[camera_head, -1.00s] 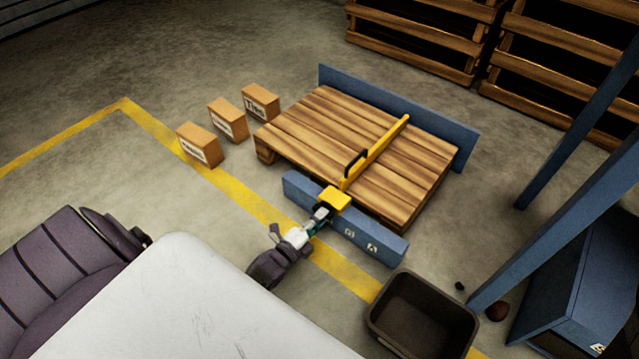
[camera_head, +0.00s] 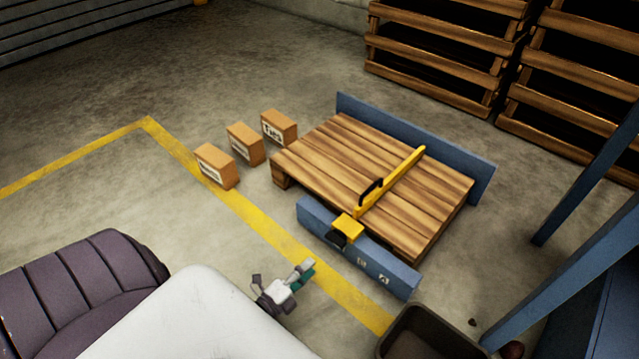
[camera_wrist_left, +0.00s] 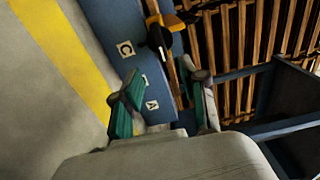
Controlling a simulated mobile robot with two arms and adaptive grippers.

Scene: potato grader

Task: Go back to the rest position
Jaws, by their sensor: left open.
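My left gripper (camera_head: 306,272) is below the pallet in the head view, over the floor by the yellow line. It is open and empty, apart from the blue rail and the yellow slider. In the left wrist view its two fingers (camera_wrist_left: 163,98) are spread, with the lettered blue rail (camera_wrist_left: 104,30) beyond them. My right gripper is in neither view.
A wooden pallet (camera_head: 340,160) lies between two blue rails, with a yellow bar (camera_head: 392,182) across it. Several labelled boxes stand left, including one box (camera_head: 216,168). A dark bin (camera_head: 418,345) and a blue post (camera_head: 590,175) are at right.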

